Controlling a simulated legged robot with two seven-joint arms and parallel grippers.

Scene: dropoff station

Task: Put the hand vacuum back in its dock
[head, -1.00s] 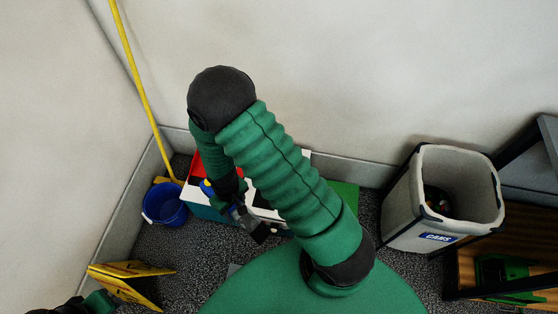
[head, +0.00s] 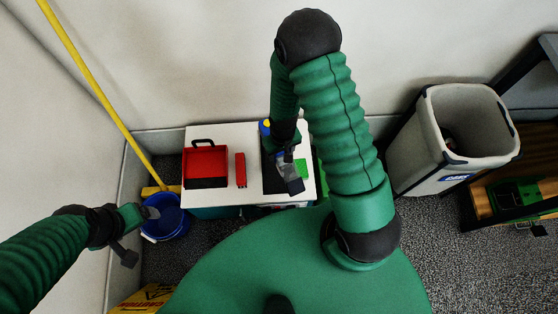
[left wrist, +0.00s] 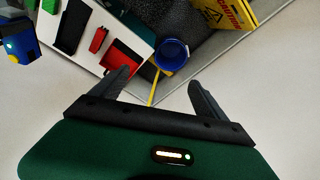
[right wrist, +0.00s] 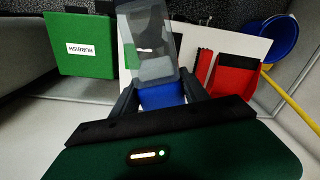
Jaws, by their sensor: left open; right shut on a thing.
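The hand vacuum has a blue body with yellow and a clear grey nozzle (head: 291,181). My right gripper (head: 284,151) is shut on it; in the right wrist view the blue body (right wrist: 162,97) sits between the fingers, nozzle pointing away. The vacuum is above the right part of the white table, over a dark tray (head: 269,180) that looks like the dock; contact cannot be told. This tray (left wrist: 72,27) looks empty in the left wrist view, with the blue vacuum (left wrist: 19,42) off to its left. My left gripper (head: 139,233) is open and empty near the blue bucket.
The white table (head: 222,199) also bears a red box (head: 205,165), a narrow red thing (head: 240,170) and a green thing (head: 301,168). A blue bucket (head: 168,222) and yellow pole (head: 90,90) are at left. A grey bin (head: 420,150) stands right. A yellow caution sign (head: 147,297) is low left.

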